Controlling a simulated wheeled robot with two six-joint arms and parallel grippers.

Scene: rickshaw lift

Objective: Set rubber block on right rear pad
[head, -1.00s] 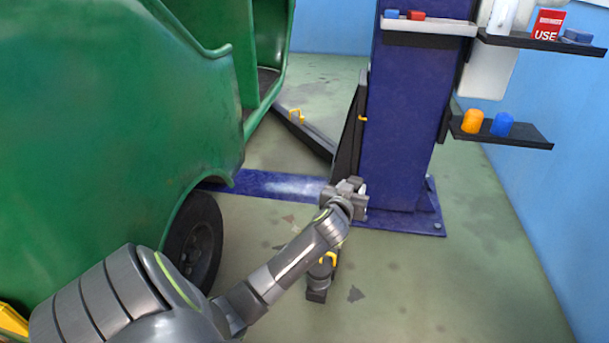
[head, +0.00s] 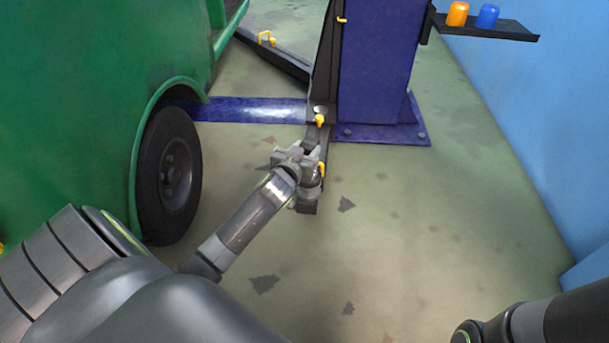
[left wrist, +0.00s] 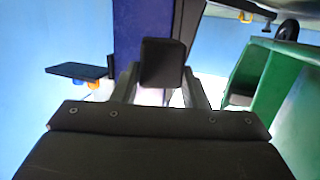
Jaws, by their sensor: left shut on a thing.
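My left gripper (head: 297,156) is shut on a black rubber block, over the near lift arm beside the green vehicle. The block (left wrist: 162,62) shows upright between the fingers in the left wrist view. In the head view my gripper largely hides it. The near lift arm (head: 307,207) runs out from the blue post, and its outer end shows just below my gripper. A grey round pad (head: 309,191) near that end is partly covered by my gripper. I cannot tell whether block and pad touch. My right arm enters at the bottom right, its gripper outside the picture.
The green vehicle (head: 65,110) and its wheel (head: 168,175) stand left of my gripper. The blue post (head: 375,65) on its base plate (head: 385,132) stands beyond. A shelf (head: 485,27) with orange and blue caps is at upper right. Floor (head: 430,220) at right is clear.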

